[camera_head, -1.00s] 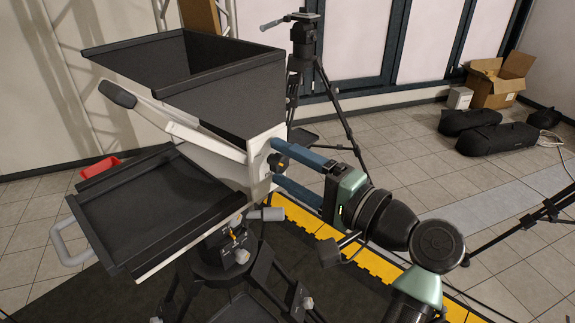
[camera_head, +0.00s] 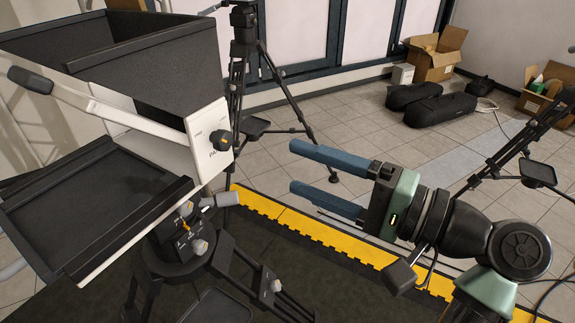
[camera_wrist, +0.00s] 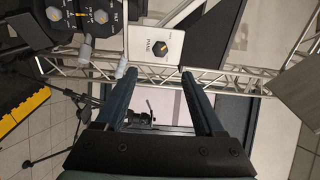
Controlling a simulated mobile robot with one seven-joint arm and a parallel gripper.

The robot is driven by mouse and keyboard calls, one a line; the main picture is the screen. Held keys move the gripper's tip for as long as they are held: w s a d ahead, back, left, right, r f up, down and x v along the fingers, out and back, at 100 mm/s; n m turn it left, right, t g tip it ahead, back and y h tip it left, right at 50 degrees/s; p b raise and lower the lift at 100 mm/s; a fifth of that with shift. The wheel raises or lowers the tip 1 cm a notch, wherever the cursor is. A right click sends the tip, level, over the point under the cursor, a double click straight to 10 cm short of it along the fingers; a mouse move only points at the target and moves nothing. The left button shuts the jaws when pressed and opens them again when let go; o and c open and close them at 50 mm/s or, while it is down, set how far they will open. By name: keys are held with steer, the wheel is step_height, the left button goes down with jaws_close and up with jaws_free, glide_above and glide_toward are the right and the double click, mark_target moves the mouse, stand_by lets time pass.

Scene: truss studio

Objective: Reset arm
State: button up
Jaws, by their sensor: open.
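My gripper (camera_head: 292,167) is right of centre in the head view, its two blue fingers pointing left. The fingers are parted with nothing between them. A clear gap separates them from the white panel (camera_head: 209,143) with a dark knob (camera_head: 221,140) on the black-hooded device (camera_head: 110,55). In the wrist view the two blue fingers (camera_wrist: 155,78) reach up from the bottom edge, spread apart. The white panel (camera_wrist: 157,58) with its knob shows beyond and between the fingertips.
The device stands on a black tripod (camera_head: 180,262) on a dark mat edged in yellow (camera_head: 320,233). Another tripod (camera_head: 240,75) stands behind. Black bags (camera_head: 438,108) and open cardboard boxes (camera_head: 435,55) lie at the back right. A stand (camera_head: 515,150) is right of my arm.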

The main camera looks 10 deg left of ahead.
stand_by(0.5)
steer(key=w+d+r+n+t+h, duration=0.1)
steer(key=w+r+t+h, duration=0.2)
steer(key=r+t+h, duration=0.25)
steer(key=w+d+r+t+h, duration=0.1)
steer(key=w+r+t+h, duration=0.25)
steer(key=r+t, duration=0.35)
steer(key=s+d+r+n+t+h, duration=0.2)
steer(key=s+r+t+h, duration=0.6)
steer(key=s+r, duration=0.6)
step_height(320, 180, up, 2)
steer(key=shift+s+r+n+t, duration=0.1)
steer(key=shift+s+n+t, duration=0.25)
steer(key=shift+s+n, duration=0.05)
